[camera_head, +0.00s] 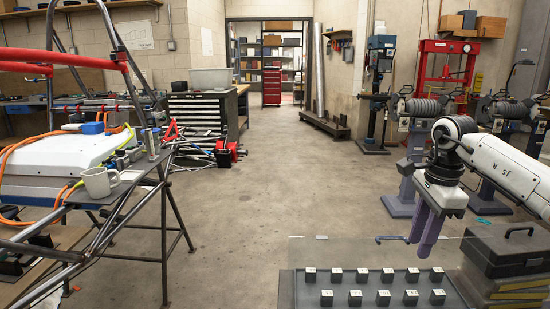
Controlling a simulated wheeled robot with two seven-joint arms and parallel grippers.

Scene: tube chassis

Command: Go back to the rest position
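My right gripper (424,246) hangs at the end of my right arm, which comes in from the right edge. Its purple fingers point down, above and behind the tray of small cubes. The fingers overlap from this angle, so I cannot tell whether they are open or shut. A thin blue bar (391,239) shows just left of the fingers; I cannot tell whether it touches them. My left gripper is not in view.
A dark toolbox (507,250) stands at right. A tube chassis (63,55) and a mug (99,181) are at left. The middle floor is clear.

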